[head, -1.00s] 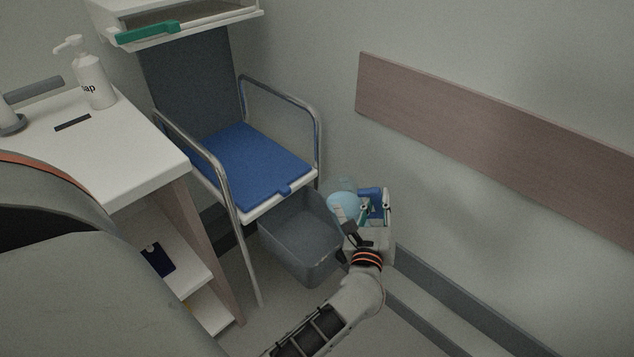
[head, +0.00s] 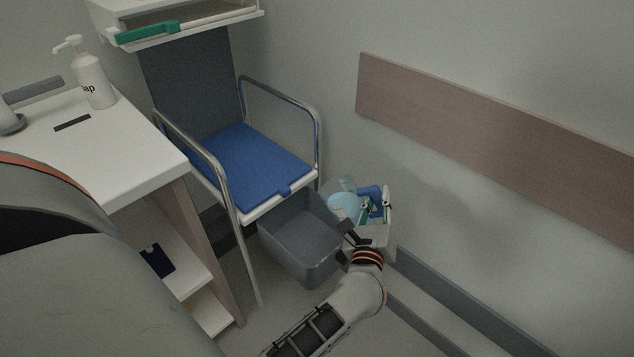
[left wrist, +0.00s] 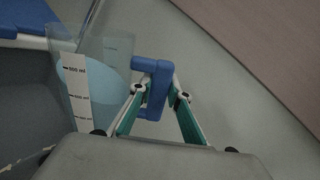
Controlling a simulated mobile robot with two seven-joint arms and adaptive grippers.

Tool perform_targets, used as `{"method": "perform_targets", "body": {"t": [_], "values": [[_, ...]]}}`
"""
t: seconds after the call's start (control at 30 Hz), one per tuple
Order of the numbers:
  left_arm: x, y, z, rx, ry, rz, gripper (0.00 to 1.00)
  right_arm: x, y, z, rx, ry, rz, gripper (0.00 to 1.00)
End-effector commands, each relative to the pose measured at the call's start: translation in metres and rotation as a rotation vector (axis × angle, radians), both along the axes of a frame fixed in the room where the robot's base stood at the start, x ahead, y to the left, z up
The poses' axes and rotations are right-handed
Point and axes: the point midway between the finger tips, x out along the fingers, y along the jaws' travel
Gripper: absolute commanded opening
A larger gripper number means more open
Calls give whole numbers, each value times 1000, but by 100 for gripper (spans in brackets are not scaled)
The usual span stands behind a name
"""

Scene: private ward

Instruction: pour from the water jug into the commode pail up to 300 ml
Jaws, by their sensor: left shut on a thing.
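The water jug (head: 344,204) is clear with light-blue water and a blue handle (head: 375,200). It is tilted, its mouth side toward the pail, at the right rim of the pail. In the left wrist view the jug (left wrist: 115,50) shows a white scale strip with ml marks. My left gripper (head: 374,208) is shut on the blue handle, which also shows between its fingers (left wrist: 158,92) in the left wrist view. The grey commode pail (head: 290,245) sits under the front of the commode seat. I cannot make out a water level in it. My right gripper is not in view.
The commode chair has a blue seat (head: 250,160) and metal armrests (head: 317,130). A white cabinet (head: 120,165) with a soap bottle (head: 94,82) stands left. The wall with a wooden rail (head: 500,135) is close on the right.

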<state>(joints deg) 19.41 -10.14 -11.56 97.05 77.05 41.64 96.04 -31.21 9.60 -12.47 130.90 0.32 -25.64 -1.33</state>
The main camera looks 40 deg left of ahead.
Motion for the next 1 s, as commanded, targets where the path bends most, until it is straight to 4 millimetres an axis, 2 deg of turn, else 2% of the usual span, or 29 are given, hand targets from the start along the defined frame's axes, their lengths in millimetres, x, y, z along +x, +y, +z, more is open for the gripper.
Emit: {"method": "perform_targets", "body": {"t": [1.0], "values": [[-1,2,8,-100,-50,-1,0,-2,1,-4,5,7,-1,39]]}}
